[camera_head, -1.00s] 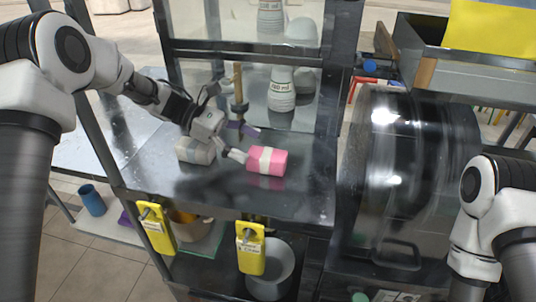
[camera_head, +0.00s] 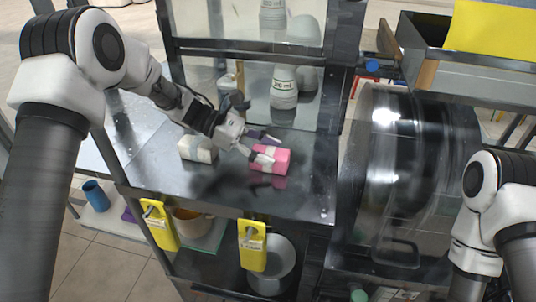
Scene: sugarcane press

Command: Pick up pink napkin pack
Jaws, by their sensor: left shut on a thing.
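The pink napkin pack (camera_head: 281,161), with a pale band around it, lies on the dark metal counter (camera_head: 240,196) in the middle of the head view. My left gripper (camera_head: 262,151) reaches in from the left and is shut on the left part of the pack. Its fingers partly cover the pale band. The pack looks to be on or very close to the counter. My right arm shows at the right edge, but its gripper is outside the view.
A white pack (camera_head: 198,149) lies left of my left gripper. A white bottle (camera_head: 284,88) stands behind the pink pack near the glass. A large shiny drum (camera_head: 400,170) stands to the right. Yellow tags (camera_head: 252,246) hang at the counter's front edge.

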